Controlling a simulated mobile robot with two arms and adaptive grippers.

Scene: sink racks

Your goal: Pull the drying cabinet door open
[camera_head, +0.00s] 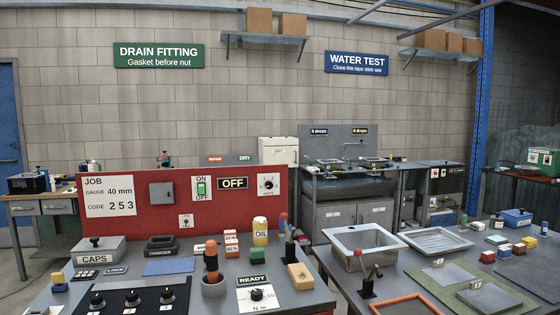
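No cabinet in view carries a label that I can read as the drying cabinet. A white cabinet (279,151) with a small unreadable label stands behind the red panel, which hides its lower part. A green DRY sign (246,158) shows above the panel's top edge, just left of that cabinet. A grey cabinet (436,180) with small labels stands right of the sink bench, and I cannot tell whether it has a door. A small grey box (161,193) is on the red panel. Neither of my grippers is in view.
A red-backed bench (120,202) with switches, an oil can (260,231) and tools fills the left front. A right front bench (420,285) holds a metal sink (362,237) and coloured blocks. The sink bench (350,187) stands behind. Some floor shows at left.

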